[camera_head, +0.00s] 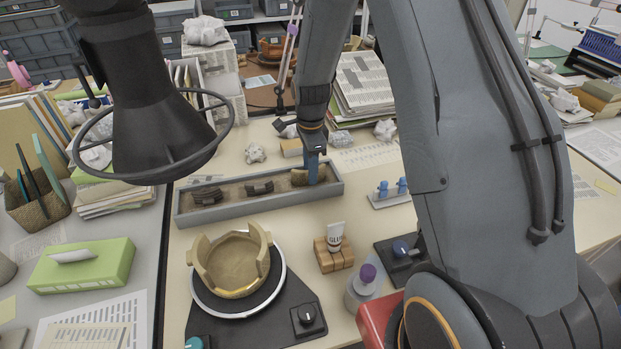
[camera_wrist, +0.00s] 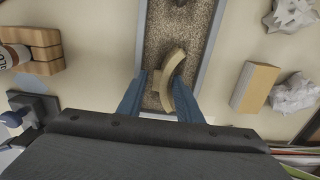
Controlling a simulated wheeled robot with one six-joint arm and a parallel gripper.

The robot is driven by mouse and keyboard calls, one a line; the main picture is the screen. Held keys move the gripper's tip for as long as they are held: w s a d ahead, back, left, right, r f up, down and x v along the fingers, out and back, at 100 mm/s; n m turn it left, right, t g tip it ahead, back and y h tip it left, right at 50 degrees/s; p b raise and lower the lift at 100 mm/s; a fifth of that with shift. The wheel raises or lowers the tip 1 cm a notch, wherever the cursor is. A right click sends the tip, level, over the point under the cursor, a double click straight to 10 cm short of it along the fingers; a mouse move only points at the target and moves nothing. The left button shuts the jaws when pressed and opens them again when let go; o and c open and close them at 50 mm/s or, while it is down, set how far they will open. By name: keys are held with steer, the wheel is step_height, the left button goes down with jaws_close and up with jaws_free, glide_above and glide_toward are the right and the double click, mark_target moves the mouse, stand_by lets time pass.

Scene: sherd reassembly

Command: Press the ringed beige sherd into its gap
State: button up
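My gripper (camera_head: 313,172) points down into the tray. In the wrist view, its blue fingers (camera_wrist: 160,88) stand apart on either side of the sherd; contact is unclear. The beige bowl (camera_head: 233,263) stands on a round turntable (camera_head: 250,304), its upper wall uneven with gaps between raised pieces.
Two dark sherds (camera_head: 207,194) (camera_head: 259,187) lie farther left in the tray. A glue tube (camera_head: 335,236) in a wooden block, a purple-capped bottle (camera_head: 364,281) and a small knob box (camera_head: 397,250) stand right of the bowl. Crumpled paper (camera_head: 255,153) lies behind the tray.

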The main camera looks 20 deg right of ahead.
steer(key=c, duration=0.7)
steer(key=shift+c, duration=0.2)
steer(key=shift+r, duration=0.1)
steer(key=shift+r+p, duration=2.3)
steer(key=shift+r, duration=1.1)
steer(key=shift+d, duration=0.1)
